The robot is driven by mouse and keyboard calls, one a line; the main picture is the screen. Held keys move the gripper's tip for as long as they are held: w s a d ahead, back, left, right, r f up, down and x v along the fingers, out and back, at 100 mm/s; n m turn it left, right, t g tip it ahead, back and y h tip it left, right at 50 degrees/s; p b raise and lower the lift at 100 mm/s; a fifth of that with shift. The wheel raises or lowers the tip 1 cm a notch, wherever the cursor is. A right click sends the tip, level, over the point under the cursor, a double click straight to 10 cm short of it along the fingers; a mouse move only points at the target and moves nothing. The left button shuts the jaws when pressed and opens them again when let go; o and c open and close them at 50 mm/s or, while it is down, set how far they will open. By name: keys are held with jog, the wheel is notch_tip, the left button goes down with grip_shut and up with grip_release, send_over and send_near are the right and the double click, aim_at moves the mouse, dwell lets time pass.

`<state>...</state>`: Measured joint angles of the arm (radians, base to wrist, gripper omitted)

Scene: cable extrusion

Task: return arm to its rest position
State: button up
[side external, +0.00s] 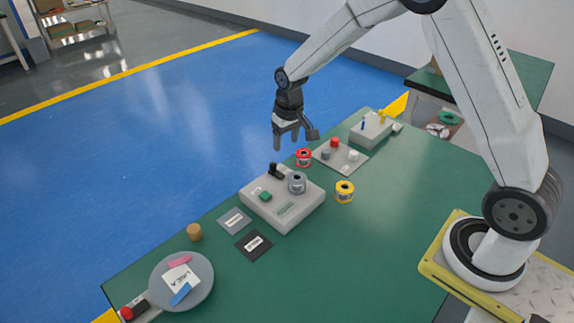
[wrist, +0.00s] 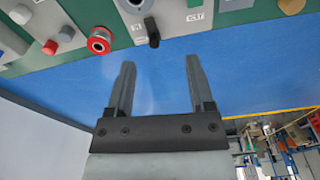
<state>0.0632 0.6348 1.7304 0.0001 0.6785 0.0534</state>
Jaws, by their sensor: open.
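My gripper (side external: 288,137) hangs from my white arm, above the far edge of the green table, and points down. Its two fingers are apart with nothing between them. In the wrist view my gripper (wrist: 157,75) shows both fingers spread over blue floor. The grey control box (side external: 283,213) stands on the table below and in front of the gripper. It carries a black lever (side external: 275,171), a green button (side external: 265,196) and a grey spool (side external: 297,182). A red spool (side external: 304,157) stands just behind the box, close below the gripper; it also shows in the wrist view (wrist: 100,41).
A yellow spool (side external: 344,191) stands right of the box. A plate with pegs (side external: 340,158) and a grey block (side external: 371,131) lie behind. A round grey tray (side external: 182,282), a wooden cylinder (side external: 194,232) and two flat cards stand at the front left. The table's right side is clear.

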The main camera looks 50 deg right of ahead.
jog(key=s+a+r, duration=0.1)
jog(key=s, duration=0.9)
jog(key=s+a+r+n+t, duration=0.1)
jog(key=s+a+r, duration=0.1)
jog(key=s, duration=0.8)
jog(key=shift+s+r, duration=0.3)
jog(key=shift+s, duration=0.05)
